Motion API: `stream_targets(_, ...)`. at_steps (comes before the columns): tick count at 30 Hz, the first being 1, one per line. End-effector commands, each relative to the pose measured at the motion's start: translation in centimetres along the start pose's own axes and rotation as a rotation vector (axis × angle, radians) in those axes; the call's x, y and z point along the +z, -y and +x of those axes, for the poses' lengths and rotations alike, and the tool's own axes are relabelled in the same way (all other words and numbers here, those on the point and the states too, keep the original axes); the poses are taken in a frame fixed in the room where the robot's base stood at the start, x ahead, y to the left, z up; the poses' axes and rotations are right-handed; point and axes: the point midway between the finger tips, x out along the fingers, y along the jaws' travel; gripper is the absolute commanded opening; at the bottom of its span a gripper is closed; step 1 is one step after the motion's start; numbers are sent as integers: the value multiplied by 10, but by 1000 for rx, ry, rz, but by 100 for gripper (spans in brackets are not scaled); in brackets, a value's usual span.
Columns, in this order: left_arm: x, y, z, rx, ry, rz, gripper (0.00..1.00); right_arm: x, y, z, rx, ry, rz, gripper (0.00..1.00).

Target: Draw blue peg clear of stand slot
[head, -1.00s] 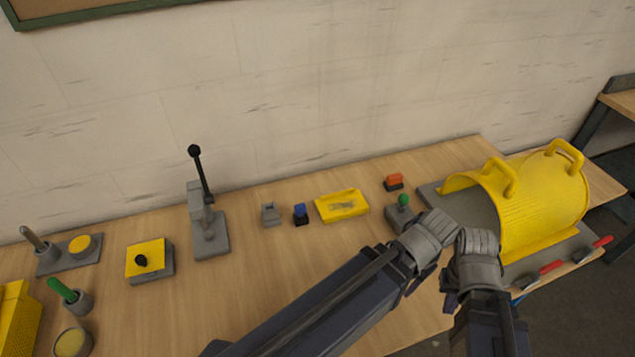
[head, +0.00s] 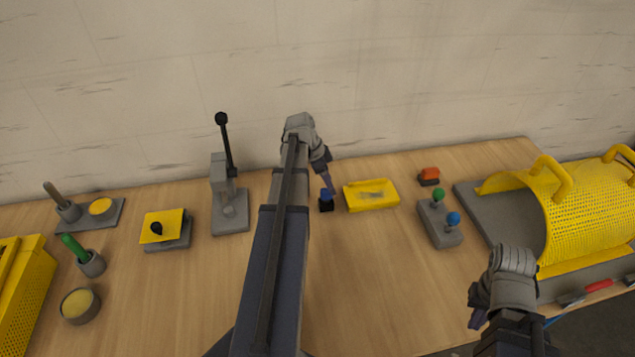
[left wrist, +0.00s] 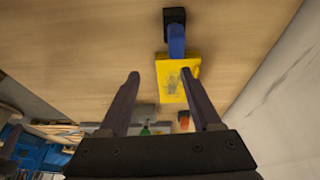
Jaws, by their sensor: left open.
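A small black stand (head: 326,205) with a blue peg-like piece (head: 326,193) in its top sits on the bench, left of the yellow tray. In the left wrist view the blue piece (left wrist: 176,42) rises from the black stand (left wrist: 174,17), beyond the fingertips. A second blue candidate, a ball-topped peg (head: 453,219), stands in a grey stand (head: 439,228) beside a green-topped one. My left gripper (head: 326,177) is open and empty, just above the black stand; its fingers (left wrist: 160,74) are apart. My right gripper (head: 479,308) is at the lower right; its jaws are unclear.
The yellow tray (head: 371,194) lies right of the black stand, with an orange-topped block (head: 429,176) farther right. A lever press (head: 230,200) stands to the left. A yellow perforated guard (head: 585,205) takes the right end. The bench front centre is clear.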

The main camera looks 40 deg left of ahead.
Motion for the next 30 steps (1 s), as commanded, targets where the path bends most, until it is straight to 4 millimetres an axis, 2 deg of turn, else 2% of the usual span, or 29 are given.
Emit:
stream_targets(1,11,12,-2,-10,-13,4,65,0,0,4,0,0,0,0)
stream_targets(4,23,22,-6,-22,-28,21,65,0,0,5,0,0,0,0)
stream_targets(14,28,25,-5,-28,-35,31,65,0,1,8,0,0,0,0)
stream_targets(20,28,26,10,-27,-35,31,65,-1,2,23,0,0,0,0)
stream_targets(30,28,27,55,-27,-34,31,65,-4,6,64,0,0,0,0)
